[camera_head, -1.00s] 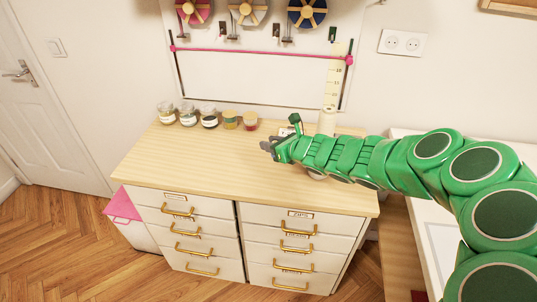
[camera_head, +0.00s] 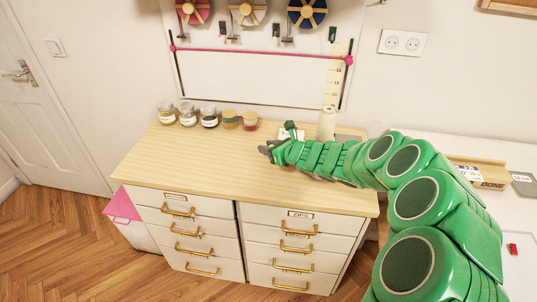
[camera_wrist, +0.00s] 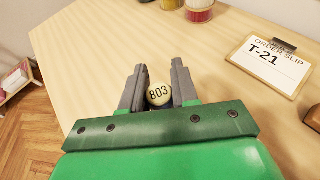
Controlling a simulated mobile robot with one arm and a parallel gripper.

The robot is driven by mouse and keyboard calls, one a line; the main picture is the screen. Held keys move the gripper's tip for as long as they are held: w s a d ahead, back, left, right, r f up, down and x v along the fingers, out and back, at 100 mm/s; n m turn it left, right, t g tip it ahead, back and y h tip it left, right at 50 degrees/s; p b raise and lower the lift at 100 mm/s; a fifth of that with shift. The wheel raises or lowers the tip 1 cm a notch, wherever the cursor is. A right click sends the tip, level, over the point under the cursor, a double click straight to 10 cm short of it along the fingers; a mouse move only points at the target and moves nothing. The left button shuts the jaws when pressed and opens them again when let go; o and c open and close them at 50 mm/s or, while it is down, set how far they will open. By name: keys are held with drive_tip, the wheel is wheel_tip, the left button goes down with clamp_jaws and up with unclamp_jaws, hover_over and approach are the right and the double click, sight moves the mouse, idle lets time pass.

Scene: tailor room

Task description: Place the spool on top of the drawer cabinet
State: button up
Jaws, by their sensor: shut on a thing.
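The spool (camera_wrist: 158,94), with a pale round end marked 803, sits between the two grey fingers of my gripper (camera_wrist: 158,88) in the wrist view. The fingers are shut on it. In the head view my gripper (camera_head: 267,150) is over the wooden top of the drawer cabinet (camera_head: 190,160), right of its middle. The spool cannot be made out there. The cabinet top also fills much of the wrist view (camera_wrist: 90,60). Whether the spool touches the top or hangs just above it, I cannot tell.
Several jars (camera_head: 209,117) line the back left edge. A cream cylinder (camera_head: 326,124) stands behind my arm. An order slip marked T-21 (camera_wrist: 268,70) lies right of my gripper. The left and front of the top are clear. A box marked DONE (camera_head: 487,176) is at right.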

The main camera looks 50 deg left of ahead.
drive_tip(key=shift+a+f, duration=0.1)
drive_tip(key=shift+f, duration=1.5)
drive_tip(key=shift+f, duration=0.1)
drive_tip(key=o, duration=1)
drive_tip(key=shift+v, duration=1)
drive_tip(key=shift+w+d+r, duration=0.1)
drive_tip(key=shift+d+r, duration=0.45)
drive_tip(key=shift+r, duration=3.25)
